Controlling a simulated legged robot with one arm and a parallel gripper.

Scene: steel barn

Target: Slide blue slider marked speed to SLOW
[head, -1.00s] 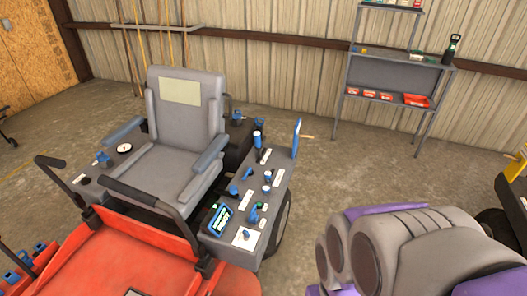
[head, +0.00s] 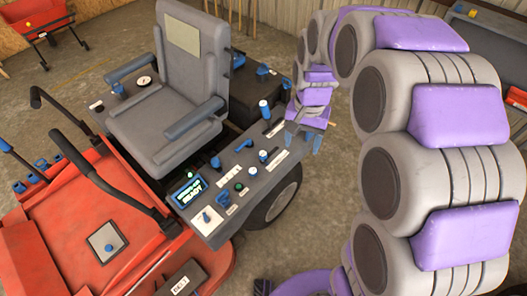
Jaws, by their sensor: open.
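The grey control console (head: 240,219) of a red riding mower stands right of the seat and carries several blue controls. A blue control (head: 263,156) beside a white label is on its right part, and a tall blue knob (head: 264,107) is at its far end. The labels are too small to read, so I cannot tell which control is the speed slider. My gripper (head: 303,140), with pale blue fingers, is open just right of the console's far right edge, apart from the controls and holding nothing visible.
The mower's grey seat (head: 184,115) is left of the console. A lit display (head: 187,193) sits at the console's near left corner. Black levers stand at the left. A shelf (head: 497,62) is partly hidden behind my arm. Open floor lies behind the mower.

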